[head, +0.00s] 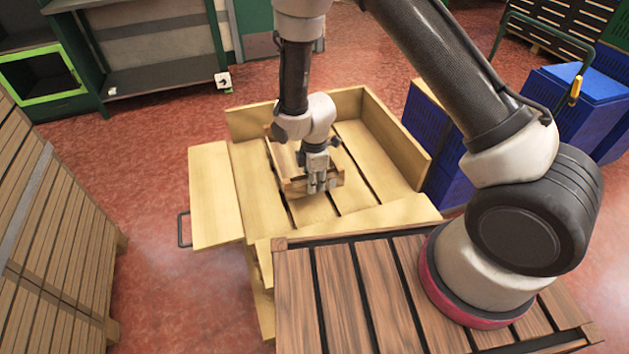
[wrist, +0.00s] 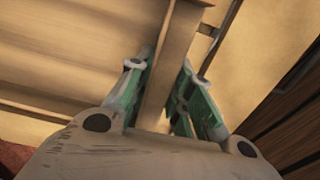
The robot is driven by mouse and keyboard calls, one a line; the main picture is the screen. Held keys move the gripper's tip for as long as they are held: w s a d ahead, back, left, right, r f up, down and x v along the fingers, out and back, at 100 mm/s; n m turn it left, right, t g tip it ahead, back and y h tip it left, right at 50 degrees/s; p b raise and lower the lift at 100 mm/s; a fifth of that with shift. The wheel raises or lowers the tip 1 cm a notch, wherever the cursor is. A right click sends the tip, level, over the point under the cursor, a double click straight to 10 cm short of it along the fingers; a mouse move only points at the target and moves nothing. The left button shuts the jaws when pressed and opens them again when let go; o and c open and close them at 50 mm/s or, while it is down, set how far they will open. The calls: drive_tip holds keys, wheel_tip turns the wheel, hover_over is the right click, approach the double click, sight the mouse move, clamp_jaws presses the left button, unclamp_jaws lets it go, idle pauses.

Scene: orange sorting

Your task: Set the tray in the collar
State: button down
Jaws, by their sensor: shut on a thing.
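The small wooden tray (head: 296,187) is inside the light wooden collar (head: 396,146) in the head view, over its slatted floor. My gripper (head: 317,188) points down and is shut on the tray's near wall. In the wrist view, the two green fingers (wrist: 160,95) stand on either side of that wooden wall (wrist: 172,60). My wrist and gripper hide part of the tray. I cannot tell whether the tray's underside touches the floor slats.
A pale board (head: 214,195) juts out at the collar's left side. A brown slatted surface (head: 325,290) lies in front. Blue crates (head: 455,165) stand to the right, and a slatted wooden stack (head: 60,225) stands to the left. Red floor is clear behind the left stack.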

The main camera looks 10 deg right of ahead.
wheel_tip(320, 180, down, 6)
drive_tip(key=shift+f, duration=0.2)
drive_tip(key=c, duration=1.3)
unclamp_jaws()
